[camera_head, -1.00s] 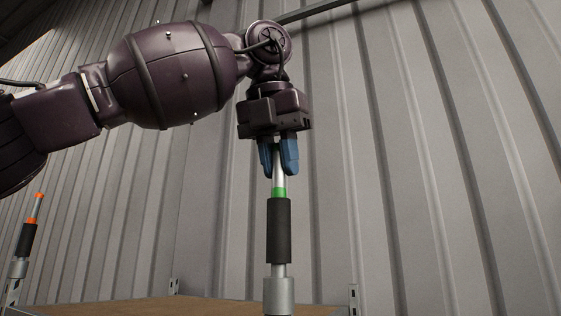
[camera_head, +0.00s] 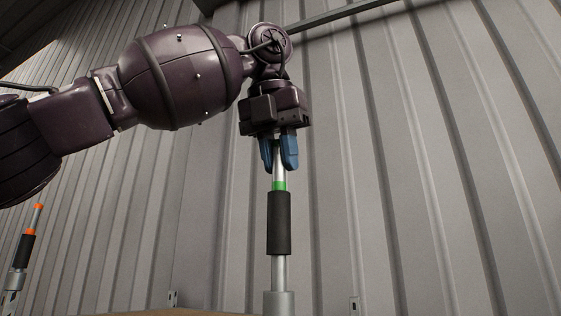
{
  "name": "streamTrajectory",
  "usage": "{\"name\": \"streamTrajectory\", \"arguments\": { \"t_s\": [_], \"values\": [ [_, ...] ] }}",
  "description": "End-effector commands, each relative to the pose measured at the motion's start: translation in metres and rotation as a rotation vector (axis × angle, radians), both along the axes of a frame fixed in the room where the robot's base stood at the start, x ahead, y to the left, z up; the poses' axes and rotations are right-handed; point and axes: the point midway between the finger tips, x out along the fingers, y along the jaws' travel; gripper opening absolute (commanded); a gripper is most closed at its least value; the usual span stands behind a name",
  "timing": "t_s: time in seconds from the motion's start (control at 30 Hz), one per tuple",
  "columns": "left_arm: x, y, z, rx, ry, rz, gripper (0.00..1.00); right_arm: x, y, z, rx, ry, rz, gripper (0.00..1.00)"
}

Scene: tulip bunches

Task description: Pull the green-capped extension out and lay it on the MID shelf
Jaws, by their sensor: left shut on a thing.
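The green-capped extension (camera_head: 279,222) stands upright in the middle of the head view. It has a green band, a black sleeve and a bare silver length below the sleeve. Its lower end goes into a wider grey socket (camera_head: 278,303) at the bottom edge. My left gripper (camera_head: 279,160), with blue fingers pointing down, is shut on the silver top of the extension, above the green band. The part between the fingers is partly hidden. The MID shelf cannot be made out for certain. My right gripper is not in view.
An orange-banded rod (camera_head: 26,245) with a black sleeve stands at the far left, slightly tilted in the picture. A brown board edge (camera_head: 165,312) shows at the bottom. A ribbed grey wall (camera_head: 400,180) fills the back. The space right of the extension is clear.

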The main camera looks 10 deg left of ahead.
Motion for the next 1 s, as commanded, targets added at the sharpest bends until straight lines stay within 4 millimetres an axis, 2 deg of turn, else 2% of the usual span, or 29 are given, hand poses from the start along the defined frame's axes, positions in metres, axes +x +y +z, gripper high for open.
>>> {"name": "streamTrajectory", "arguments": {
  "t_s": [0.5, 1.0],
  "values": [
    [0.0, 0.0, 0.017, -0.001, 0.0, 0.0, 0.0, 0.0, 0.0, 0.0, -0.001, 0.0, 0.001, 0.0],
    [0.0, 0.0, 0.021, -0.001, -0.001, 0.0, 0.0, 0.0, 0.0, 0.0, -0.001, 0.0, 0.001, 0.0]
  ]
}}
